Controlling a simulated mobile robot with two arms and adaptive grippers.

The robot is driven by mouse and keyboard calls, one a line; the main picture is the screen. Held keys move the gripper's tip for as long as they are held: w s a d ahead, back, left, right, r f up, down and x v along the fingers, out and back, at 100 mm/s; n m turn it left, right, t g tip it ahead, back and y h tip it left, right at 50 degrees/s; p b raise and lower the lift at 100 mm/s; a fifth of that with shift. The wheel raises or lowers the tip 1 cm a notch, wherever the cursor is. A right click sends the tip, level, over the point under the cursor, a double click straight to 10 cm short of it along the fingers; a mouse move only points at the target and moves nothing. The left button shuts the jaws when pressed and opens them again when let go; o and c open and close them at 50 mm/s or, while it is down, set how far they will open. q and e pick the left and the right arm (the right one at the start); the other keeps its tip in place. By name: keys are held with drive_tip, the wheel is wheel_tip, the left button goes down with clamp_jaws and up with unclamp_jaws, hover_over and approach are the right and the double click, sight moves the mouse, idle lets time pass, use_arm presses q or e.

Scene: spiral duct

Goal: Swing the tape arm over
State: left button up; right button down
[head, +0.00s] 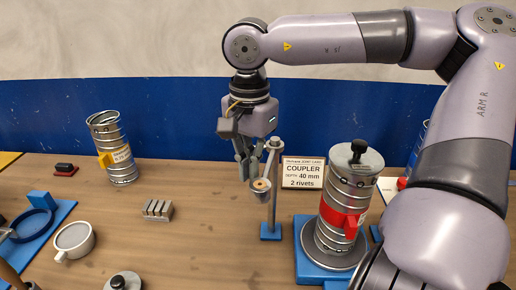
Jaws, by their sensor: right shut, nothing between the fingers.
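A grey post (271,200) stands on a small blue foot left of the duct. From its top a short arm carries a grey cup-like holder (260,193) with a tan ring inside, which looks like the tape arm. It hangs to the left of the post. My right gripper (246,172) points down, shut and empty, just left of the post's top and above the holder. I cannot tell whether its fingers touch the arm. A spiral duct (333,238) stands upright at right, with a red band and a black-knobbed cap. My left gripper is not in view.
A card (303,172) reading "COUPLER, depth 40 mm, 2 rivets" stands behind the post. Another duct (121,163) with a yellow mark stands at back left. A slotted grey block (158,210), a white cup (74,240) and a blue tray (62,212) lie left.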

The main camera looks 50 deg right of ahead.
drive_tip(key=s+d, duration=0.1)
drive_tip(key=s, duration=0.1)
drive_tip(key=s+d+b, duration=0.1)
drive_tip(key=s, duration=0.1)
drive_tip(key=shift+d, duration=0.15)
idle(0.7)
drive_tip(key=shift+r, duration=0.1)
idle(0.4)
wheel_tip(320, 180, up, 9)
drive_tip(key=p, duration=0.7)
drive_tip(key=shift+p, duration=0.35)
idle(0.4)
